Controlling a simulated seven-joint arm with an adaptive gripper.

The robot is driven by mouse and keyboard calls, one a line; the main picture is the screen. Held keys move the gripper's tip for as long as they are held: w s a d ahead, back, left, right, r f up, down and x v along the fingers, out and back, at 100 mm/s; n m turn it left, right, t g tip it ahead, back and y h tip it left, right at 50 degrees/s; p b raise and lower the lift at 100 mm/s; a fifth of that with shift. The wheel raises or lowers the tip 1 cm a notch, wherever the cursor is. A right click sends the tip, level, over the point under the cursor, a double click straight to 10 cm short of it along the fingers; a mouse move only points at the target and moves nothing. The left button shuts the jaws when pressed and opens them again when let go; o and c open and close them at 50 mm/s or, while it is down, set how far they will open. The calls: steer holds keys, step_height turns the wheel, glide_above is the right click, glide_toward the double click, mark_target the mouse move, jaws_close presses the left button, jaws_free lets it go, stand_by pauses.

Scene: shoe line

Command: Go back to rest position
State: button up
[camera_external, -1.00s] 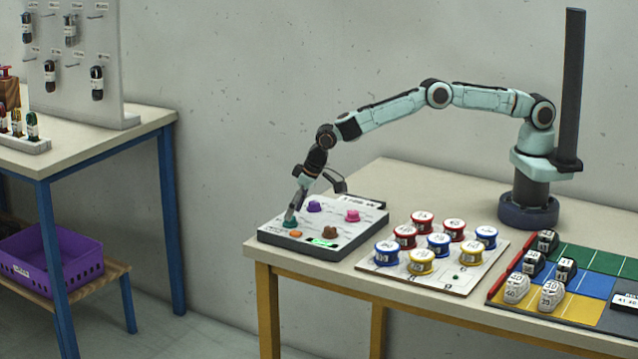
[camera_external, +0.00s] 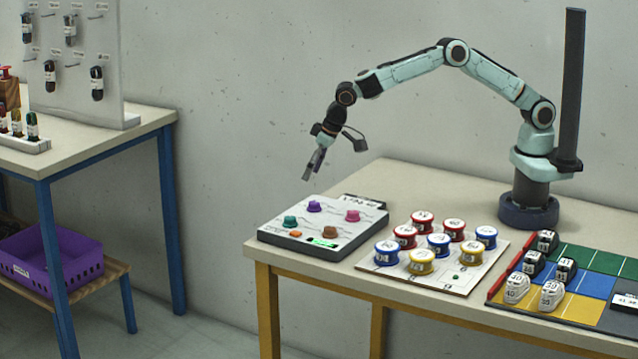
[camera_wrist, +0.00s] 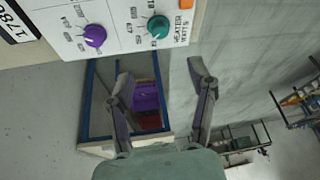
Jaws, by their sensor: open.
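My gripper (camera_external: 312,172) hangs in the air above the left end of the control panel (camera_external: 345,240), apart from it, with its fingers pointing down. In the wrist view my gripper (camera_wrist: 166,82) has its two fingers spread, with nothing between them. The panel has a teal knob (camera_external: 290,221), a purple knob (camera_external: 314,206), a pink knob (camera_external: 352,215) and a brown knob (camera_external: 330,232). The purple knob (camera_wrist: 95,36) and teal knob (camera_wrist: 158,27) also show in the wrist view.
Right of the panel, a white board (camera_external: 456,284) holds red, blue and yellow spools. Farther right is a coloured mat (camera_external: 605,261) with several shoe-like pieces. A second table (camera_external: 90,150) with a pegboard (camera_external: 100,30) and a purple crate (camera_external: 60,262) stand left, across a gap.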

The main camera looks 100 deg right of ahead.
steer(key=s+r+t, duration=0.1)
steer(key=s+r, duration=0.1)
steer(key=r, duration=0.8)
steer(key=s+r+t, duration=0.2)
steer(key=s+r, duration=0.1)
steer(key=r, duration=0.7)
steer(key=s+r+n, duration=0.2)
steer(key=s+r, duration=0.2)
steer(key=s, duration=0.5)
steer(key=s+a+f+n+g+y, duration=0.1)
steer(key=s+f, duration=0.3)
steer(key=s, duration=0.6)
steer(key=s+a+f+n+g+y, duration=0.1)
steer(key=s+f, duration=0.4)
steer(key=s, duration=0.5)
steer(key=s+a+f+n+g, duration=0.2)
steer(key=s+f+g, duration=0.3)
steer(key=s, duration=0.5)
steer(key=shift+s+f+n+y, duration=0.25)
steer(key=shift+n+y, duration=0.15)
steer(key=shift+n, duration=0.4)
